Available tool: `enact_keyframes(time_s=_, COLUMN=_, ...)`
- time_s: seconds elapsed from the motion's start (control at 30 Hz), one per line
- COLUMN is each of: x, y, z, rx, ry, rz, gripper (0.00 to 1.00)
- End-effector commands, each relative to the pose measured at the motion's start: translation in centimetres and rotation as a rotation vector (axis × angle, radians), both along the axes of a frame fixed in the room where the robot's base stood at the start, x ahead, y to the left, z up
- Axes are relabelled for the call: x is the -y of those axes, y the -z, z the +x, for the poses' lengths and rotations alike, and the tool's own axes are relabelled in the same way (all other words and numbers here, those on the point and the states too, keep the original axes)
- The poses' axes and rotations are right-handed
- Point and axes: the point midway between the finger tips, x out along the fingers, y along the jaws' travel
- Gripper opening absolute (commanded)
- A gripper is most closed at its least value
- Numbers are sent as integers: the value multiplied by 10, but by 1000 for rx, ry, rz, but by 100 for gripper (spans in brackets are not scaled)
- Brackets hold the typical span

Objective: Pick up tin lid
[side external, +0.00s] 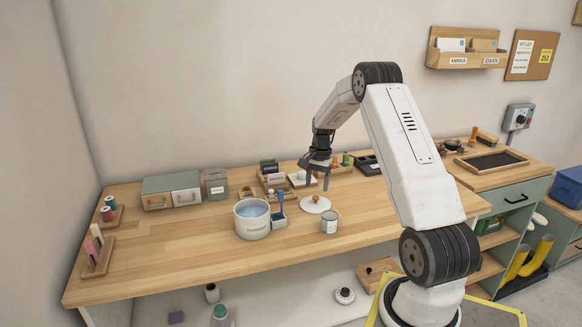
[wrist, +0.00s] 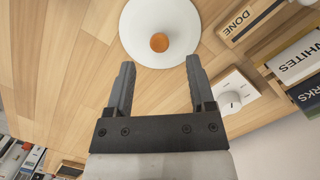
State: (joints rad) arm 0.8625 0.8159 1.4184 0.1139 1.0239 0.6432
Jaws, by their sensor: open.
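A round white lid (side external: 313,206) with an orange-brown knob (side external: 316,198) lies flat on the wooden workbench, right of the white tub. In the wrist view the lid (wrist: 180,20) is at the top, with its knob (wrist: 159,42) just beyond the fingertips and roughly centred between them. My gripper (side external: 314,183) hangs over the lid with its fingers pointing down. In the wrist view my gripper (wrist: 160,64) has its fingers wide apart with nothing between them.
A white tub (side external: 252,229) holding something blue stands left of the lid, with a blue-handled brush (side external: 280,210) beside it. A small tin (side external: 330,226) stands close in front. Wooden trays and small items crowd behind. The bench's front left (side external: 165,255) is clear.

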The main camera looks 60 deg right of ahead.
Motion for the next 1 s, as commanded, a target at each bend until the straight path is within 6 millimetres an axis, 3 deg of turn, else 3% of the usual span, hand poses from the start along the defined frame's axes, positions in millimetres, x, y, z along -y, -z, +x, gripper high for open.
enact_keyframes(time_s=0.4, x=-6, y=41, z=-1, rx=-1, ry=0, rz=0, gripper=70)
enact_keyframes(time_s=0.93, x=-6, y=42, z=-1, rx=-1, ry=0, rz=-1, gripper=70)
enact_keyframes(time_s=1.0, x=-6, y=42, z=-1, rx=-1, ry=0, rz=-1, gripper=48)
